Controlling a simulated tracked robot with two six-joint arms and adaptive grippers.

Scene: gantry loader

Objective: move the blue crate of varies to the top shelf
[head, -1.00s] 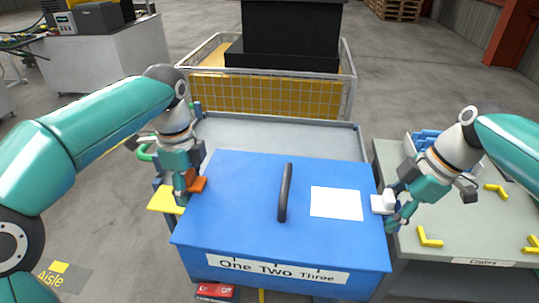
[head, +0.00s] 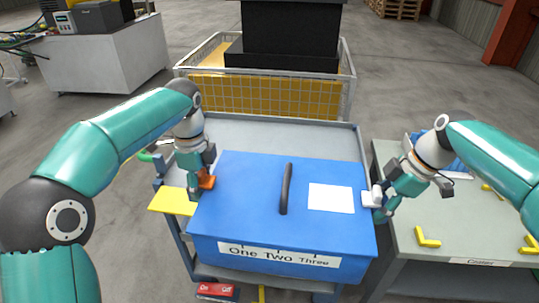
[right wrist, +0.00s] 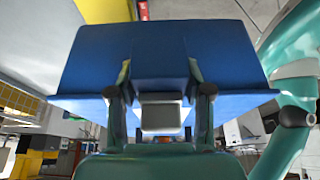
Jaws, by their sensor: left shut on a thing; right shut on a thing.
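A large blue crate (head: 250,200) with a flat top, a dark curved bar, a white sheet and a "One Two Three" label on its front sits at the grey cart (head: 280,130). My left gripper (head: 199,188) is shut at its left edge, by an orange piece. My right gripper (head: 374,203) is shut at its right edge, by a white piece. The right wrist view shows the blue crate (right wrist: 90,60) close up between and beyond the right fingers (right wrist: 160,105). I cannot tell whether its underside touches the cart. Its contents are hidden.
A grey bench (head: 400,255) with yellow corner pieces and a "Crates" label stands at right; blue items on it are partly hidden by my right arm. A wire-sided bin (head: 265,95) with a black block stands behind. A yellow plate (head: 172,201) is at left.

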